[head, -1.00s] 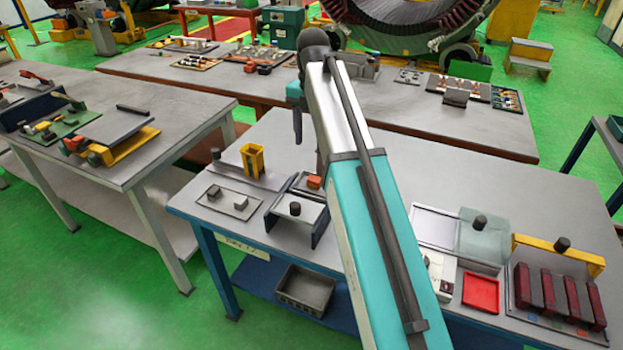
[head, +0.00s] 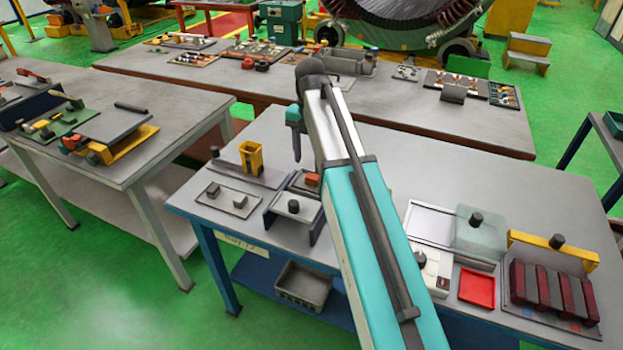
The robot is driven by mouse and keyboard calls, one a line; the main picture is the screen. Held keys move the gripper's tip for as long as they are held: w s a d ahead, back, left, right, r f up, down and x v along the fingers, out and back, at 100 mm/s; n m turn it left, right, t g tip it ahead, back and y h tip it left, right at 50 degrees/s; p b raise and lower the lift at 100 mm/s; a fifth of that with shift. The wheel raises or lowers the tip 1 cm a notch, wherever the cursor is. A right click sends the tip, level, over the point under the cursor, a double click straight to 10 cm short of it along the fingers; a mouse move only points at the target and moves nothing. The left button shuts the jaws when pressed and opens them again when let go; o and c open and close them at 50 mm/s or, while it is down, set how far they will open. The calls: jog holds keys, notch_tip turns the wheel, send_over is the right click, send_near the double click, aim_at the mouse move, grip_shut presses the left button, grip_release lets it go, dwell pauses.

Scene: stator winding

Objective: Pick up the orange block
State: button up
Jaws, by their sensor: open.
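A small orange block (head: 312,180) sits on the near workbench, at the back of a grey fixture with a black knob. It is partly hidden by the fixture and close to the left side of my arm. My gripper (head: 297,158) points down above the bench, up and slightly left of the block in the picture. It is empty and apart from the block; its fingers show edge-on as one dark, narrow shape.
A yellow upright holder (head: 251,158) stands left of the block. A grey plate (head: 228,203) with small parts lies in front of it. A red tray (head: 477,288) and a rack of dark red bars (head: 552,290) are at the right. Bare bench lies behind my arm.

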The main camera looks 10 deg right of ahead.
aim_at(312, 176)
jog(key=shift+f, duration=0.8)
jog(key=shift+s+d+f+p, duration=0.15)
jog(key=shift+f+p, duration=0.35)
jog(key=shift+f, duration=0.3)
jog(key=shift+w+d+f+p, duration=0.15)
jog(key=shift+f+p, duration=0.3)
jog(key=shift+f, duration=1.3)
jog(key=c, duration=1.1)
jog(key=shift+c, duration=0.2)
jog(key=shift+r, duration=0.15)
